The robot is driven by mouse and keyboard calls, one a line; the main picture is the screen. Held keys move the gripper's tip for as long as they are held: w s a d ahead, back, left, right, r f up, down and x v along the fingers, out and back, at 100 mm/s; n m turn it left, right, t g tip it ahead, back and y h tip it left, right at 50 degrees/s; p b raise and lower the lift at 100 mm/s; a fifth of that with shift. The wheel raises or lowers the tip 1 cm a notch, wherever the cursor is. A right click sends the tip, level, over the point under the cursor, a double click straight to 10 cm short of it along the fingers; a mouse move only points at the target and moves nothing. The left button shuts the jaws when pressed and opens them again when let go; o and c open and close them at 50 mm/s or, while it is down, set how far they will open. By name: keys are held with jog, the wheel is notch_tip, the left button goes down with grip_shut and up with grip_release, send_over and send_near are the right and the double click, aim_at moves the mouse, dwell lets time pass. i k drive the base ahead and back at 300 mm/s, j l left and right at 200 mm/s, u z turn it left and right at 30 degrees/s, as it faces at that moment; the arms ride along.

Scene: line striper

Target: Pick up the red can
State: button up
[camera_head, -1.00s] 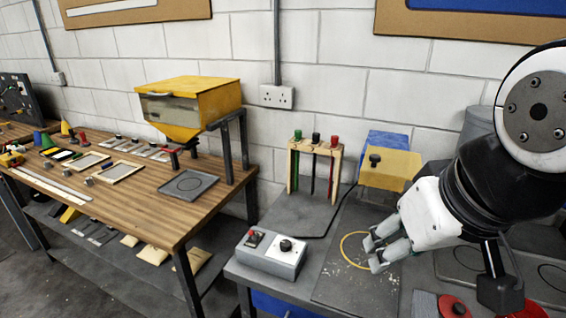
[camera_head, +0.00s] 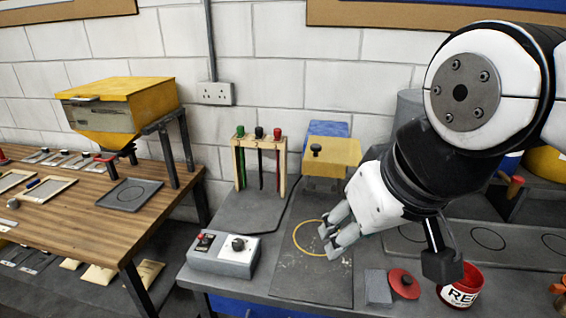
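The red can (camera_head: 462,292) stands on the grey bench at the lower right, with a white label reading "RE" in part. Its upper part is partly behind my arm's dark wrist part. A round red lid (camera_head: 404,283) lies to its left. My gripper (camera_head: 329,240) is over the dark board, beside the yellow ring, well to the left of the can. Its two fingers are apart and nothing shows between them.
A grey block (camera_head: 378,288) lies beside the lid. A grey switch box (camera_head: 224,254), a rack of coloured-topped tools (camera_head: 258,162) and a yellow box (camera_head: 331,157) stand on the bench. A wooden table (camera_head: 75,215) is at left. A dark board (camera_head: 310,282) has bare room.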

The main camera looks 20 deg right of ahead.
aim_at(460, 295)
jog(key=z, duration=2.55)
jog(key=k+j+u, duration=0.4)
jog(key=k+j, duration=0.7)
jog(key=k, duration=0.1)
